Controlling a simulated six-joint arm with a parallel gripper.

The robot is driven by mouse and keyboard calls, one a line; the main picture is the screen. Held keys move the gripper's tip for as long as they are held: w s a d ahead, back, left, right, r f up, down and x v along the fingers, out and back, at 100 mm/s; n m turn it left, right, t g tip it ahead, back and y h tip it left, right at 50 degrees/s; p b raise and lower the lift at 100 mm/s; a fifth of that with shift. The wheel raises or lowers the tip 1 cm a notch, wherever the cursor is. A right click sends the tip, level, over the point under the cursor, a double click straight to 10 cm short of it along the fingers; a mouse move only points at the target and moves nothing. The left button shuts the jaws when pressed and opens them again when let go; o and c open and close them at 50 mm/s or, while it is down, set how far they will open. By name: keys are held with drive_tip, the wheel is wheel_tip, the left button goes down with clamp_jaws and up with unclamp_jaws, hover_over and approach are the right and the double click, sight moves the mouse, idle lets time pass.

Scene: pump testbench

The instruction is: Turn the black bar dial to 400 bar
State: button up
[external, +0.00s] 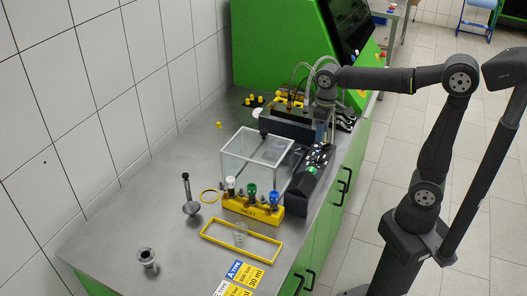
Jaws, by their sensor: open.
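The black control panel (308,172) stands right of the clear box, near the bench's right edge. Several small knobs and a green button show on its sloped top. The black bar dial is too small to pick out among them in the external view. My arm reaches in from the right, and its wrist points down. My gripper (321,140) hangs over the far end of the panel, open, with nothing visible in it. Its fingertips are small and dark against the panel, so I cannot tell whether they touch a knob.
A clear box (256,158) stands left of the panel. A yellow block (252,208) with white, green and blue-topped valves sits in front. A yellow frame (241,240) and metal parts lie nearer. A green machine (285,45) and hoses stand behind.

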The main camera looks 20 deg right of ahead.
sight(319, 156)
wheel_tip(319, 156, down, 10)
drive_tip(key=shift+f, duration=0.1)
idle(0.4)
drive_tip(key=c, duration=1)
